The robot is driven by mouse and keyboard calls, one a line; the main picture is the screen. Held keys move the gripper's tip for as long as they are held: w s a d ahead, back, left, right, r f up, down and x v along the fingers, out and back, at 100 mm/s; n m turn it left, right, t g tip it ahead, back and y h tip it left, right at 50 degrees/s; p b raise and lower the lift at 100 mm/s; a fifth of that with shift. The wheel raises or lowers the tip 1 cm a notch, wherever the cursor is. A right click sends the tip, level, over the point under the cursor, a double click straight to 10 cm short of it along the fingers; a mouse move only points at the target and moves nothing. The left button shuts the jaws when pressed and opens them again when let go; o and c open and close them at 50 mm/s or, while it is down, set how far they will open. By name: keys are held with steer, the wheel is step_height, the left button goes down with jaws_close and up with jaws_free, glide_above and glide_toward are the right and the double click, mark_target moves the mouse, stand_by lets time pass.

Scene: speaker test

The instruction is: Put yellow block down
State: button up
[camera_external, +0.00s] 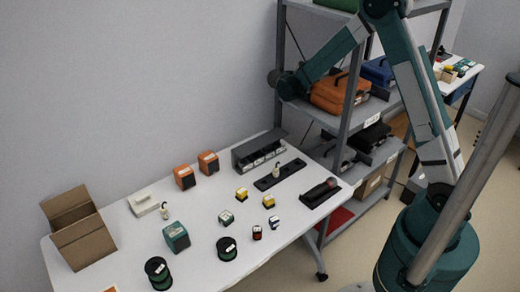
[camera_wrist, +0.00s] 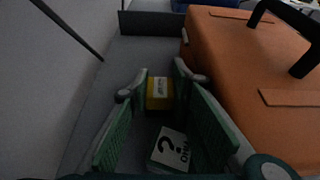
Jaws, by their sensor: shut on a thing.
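In the wrist view, the yellow block (camera_wrist: 159,92) with a pale label sits between the tips of my gripper (camera_wrist: 160,84), whose green-padded fingers are shut on it. A grey surface shows beneath and beyond, with an orange case close on the right. I cannot tell whether the block touches the surface. In the external view, my wrist is at the left end of the shelf unit beside the orange case (camera_external: 338,93); my fingers and the held block cannot be made out there. Two other yellow blocks, a left one (camera_external: 241,194) and a right one (camera_external: 268,201), stand on the white table.
The orange case (camera_wrist: 240,65) and its black handle crowd the right side of my gripper. The grey shelf unit (camera_external: 352,85) has upright posts. The white table (camera_external: 200,225) holds several small items.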

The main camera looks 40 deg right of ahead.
steer(key=shift+s+f, duration=0.1)
steer(key=shift+f, duration=0.3)
steer(key=shift+s+a+f+b, duration=0.1)
steer(key=shift+s+f+b, duration=0.05)
steer(key=shift+f+b, duration=0.25)
steer(key=o, duration=0.6)
steer(key=shift+r, duration=0.15)
steer(key=shift+r+p, duration=0.4)
steer(key=shift+p, duration=0.05)
steer(key=v, duration=0.4)
steer(key=p+v, duration=0.1)
steer(key=v, duration=0.7)
steer(key=shift+w+r+p, duration=0.25)
steer(key=shift+w+p, duration=0.05)
steer(key=shift+p, duration=0.05)
